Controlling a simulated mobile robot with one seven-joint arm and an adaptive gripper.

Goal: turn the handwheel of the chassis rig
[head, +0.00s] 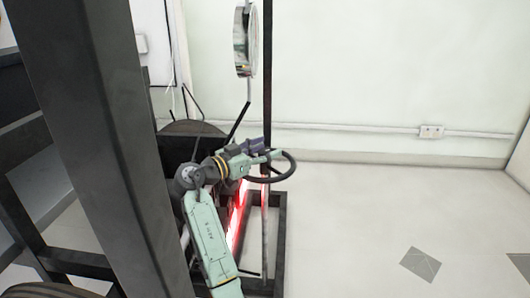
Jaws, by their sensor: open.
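The handwheel (293,168) is a black ring in the middle of the head view, seen at a slant on the dark chassis rig (280,230). Its right side shows clearly; its left part is hidden behind my gripper and arm. My gripper (270,157) is at the upper left part of the ring, its pale green fingers overlapping the rim in the picture. It is open. Whether the rim lies between the fingers or they touch it, I cannot tell. My pale green arm comes up from below.
A thick dark post (95,130) fills the left. A thin dark upright (267,75) and a round disc (246,42) on a stalk stand above the wheel. Red light glows low on the rig. Floor to the right is open, up to a pale wall with a socket (431,131).

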